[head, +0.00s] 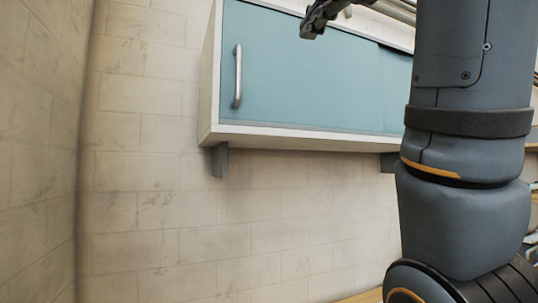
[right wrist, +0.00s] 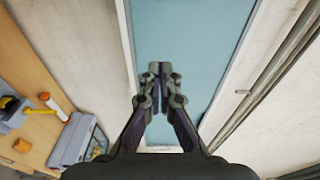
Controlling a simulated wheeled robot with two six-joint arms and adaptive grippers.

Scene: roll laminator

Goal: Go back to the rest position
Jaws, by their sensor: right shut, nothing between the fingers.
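My right gripper (head: 314,24) shows at the top of the head view, in front of the upper edge of the wall cabinet. In the right wrist view my right gripper (right wrist: 160,72) has its fingers together with nothing between them, against the blue cabinet front. My right arm fills the right side of the head view and hides part of the cabinet. My left gripper is in neither view.
A blue-fronted wall cabinet (head: 300,75) with a metal handle (head: 238,76) hangs on a pale block wall (head: 220,235). In the right wrist view a wooden worktop (right wrist: 30,60) at left carries a grey machine (right wrist: 76,138) and yellow-handled items. Metal pipes (right wrist: 262,88) run at right.

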